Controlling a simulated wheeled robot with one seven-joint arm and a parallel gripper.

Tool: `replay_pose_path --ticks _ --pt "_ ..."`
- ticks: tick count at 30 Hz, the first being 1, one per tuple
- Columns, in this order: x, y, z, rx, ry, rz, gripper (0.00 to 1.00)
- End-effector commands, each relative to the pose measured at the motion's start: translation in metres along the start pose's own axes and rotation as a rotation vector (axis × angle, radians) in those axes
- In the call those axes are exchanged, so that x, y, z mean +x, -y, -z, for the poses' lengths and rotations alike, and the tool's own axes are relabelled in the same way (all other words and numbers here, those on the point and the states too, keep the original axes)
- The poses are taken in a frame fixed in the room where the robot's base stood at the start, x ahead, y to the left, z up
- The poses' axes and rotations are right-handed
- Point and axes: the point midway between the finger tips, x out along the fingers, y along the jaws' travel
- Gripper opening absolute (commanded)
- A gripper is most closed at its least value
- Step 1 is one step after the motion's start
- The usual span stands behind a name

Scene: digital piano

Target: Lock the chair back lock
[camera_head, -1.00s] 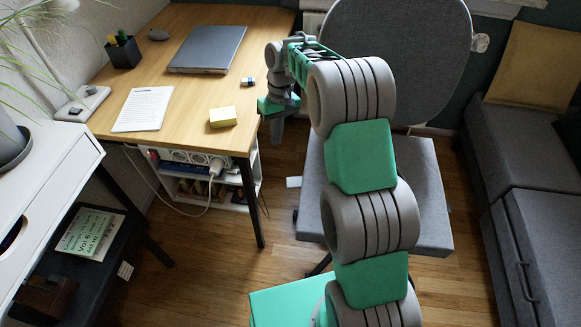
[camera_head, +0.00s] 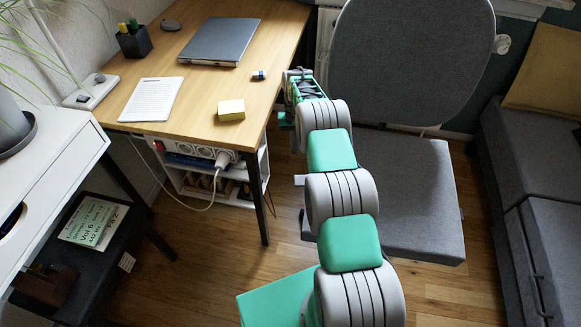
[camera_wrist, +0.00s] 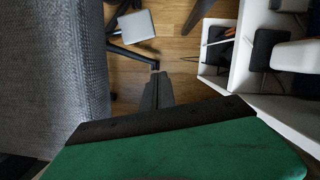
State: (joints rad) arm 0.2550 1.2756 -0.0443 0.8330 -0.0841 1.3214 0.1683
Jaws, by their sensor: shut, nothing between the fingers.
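The grey office chair stands right of the desk, with its seat (camera_head: 415,190) and tilted backrest (camera_head: 405,60) in the head view. A small light-grey tab (camera_head: 299,180) sticks out at the seat's left side; I cannot tell whether it is the back lock. A light-grey flat paddle (camera_wrist: 136,27) shows beyond the seat's fabric edge (camera_wrist: 55,75) in the wrist view. My gripper (camera_wrist: 157,78) is shut and empty, pointing down beside the seat, apart from the paddle. In the head view my arm mostly hides it.
The wooden desk (camera_head: 190,105) and the white shelf (camera_head: 222,187) with a power strip stand left of the chair, leaving a narrow gap. Black chair-base parts (camera_wrist: 133,54) lie below. A grey sofa (camera_head: 530,150) is at the right.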

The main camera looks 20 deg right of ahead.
Motion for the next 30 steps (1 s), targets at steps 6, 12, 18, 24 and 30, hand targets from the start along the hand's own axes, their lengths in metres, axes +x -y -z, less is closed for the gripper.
replay_pose_path --ticks 6,12,18,24,30 --pt "0.051 0.003 -0.001 -0.007 0.004 -0.001 0.00" --pt "0.054 0.004 -0.028 -0.008 0.000 -0.002 0.00" --pt "0.059 0.004 -0.040 -0.008 -0.001 -0.002 0.00" --pt "0.059 0.004 -0.040 -0.009 -0.001 -0.002 0.00" --pt "0.059 0.019 -0.051 -0.065 0.000 -0.015 0.00"
